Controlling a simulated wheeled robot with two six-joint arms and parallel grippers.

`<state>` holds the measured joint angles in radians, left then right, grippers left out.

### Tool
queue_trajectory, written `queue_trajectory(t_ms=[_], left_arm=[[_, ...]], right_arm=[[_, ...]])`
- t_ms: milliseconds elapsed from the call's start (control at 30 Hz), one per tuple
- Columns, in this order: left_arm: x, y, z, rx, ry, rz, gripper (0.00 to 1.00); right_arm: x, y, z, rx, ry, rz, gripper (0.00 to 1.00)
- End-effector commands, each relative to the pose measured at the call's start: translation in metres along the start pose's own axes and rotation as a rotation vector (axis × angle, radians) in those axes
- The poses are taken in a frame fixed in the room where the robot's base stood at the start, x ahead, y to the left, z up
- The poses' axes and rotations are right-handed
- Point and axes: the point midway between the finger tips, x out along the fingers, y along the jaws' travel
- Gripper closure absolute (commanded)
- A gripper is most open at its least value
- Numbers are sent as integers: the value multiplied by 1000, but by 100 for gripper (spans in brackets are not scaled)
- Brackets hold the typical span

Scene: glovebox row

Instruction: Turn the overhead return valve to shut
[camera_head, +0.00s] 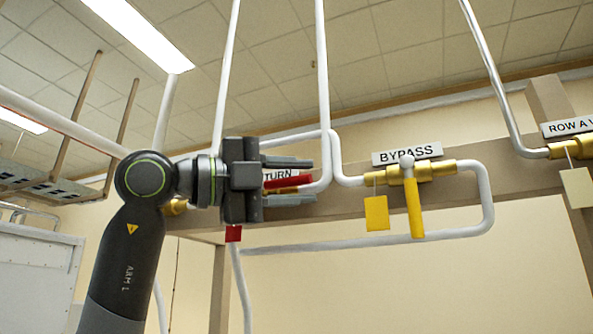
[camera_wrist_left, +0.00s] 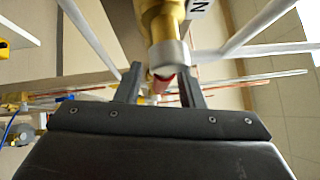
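The return valve shows in the head view as a red lever (camera_head: 291,182) pointing right, beside a partly hidden sign reading "TURN" (camera_head: 282,173). My left gripper (camera_head: 290,181) is in front of most of the valve body. Its two fingers are apart, one above and one below the red lever. In the left wrist view the fingers (camera_wrist_left: 161,88) stand on either side of the red lever (camera_wrist_left: 162,84), with gaps visible. The brass valve body (camera_wrist_left: 163,18) and a grey cap (camera_wrist_left: 169,55) are just beyond. My right gripper is not in view.
To the right is the bypass valve (camera_head: 413,170) with a yellow handle (camera_head: 414,208) hanging down and a yellow tag (camera_head: 376,213). A red tag (camera_head: 233,233) hangs below my gripper. White pipes (camera_head: 323,80) rise close by. A beam (camera_head: 520,176) runs behind the valves.

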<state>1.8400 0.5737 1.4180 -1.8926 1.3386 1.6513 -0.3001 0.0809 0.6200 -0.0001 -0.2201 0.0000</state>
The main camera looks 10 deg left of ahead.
Motion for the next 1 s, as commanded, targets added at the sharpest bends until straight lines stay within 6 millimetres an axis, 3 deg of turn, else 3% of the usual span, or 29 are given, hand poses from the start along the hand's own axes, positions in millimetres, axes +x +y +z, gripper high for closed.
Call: queue_trajectory(t_ms=[300, 567, 1000], left_arm=[[3, 0, 0, 0, -1, 0, 65], [2, 0, 0, 0, 0, 0, 99], [9, 1, -4, 10, 5, 11, 100]], right_arm=[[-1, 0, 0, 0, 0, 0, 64], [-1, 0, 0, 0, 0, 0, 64], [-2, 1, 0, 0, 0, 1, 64]])
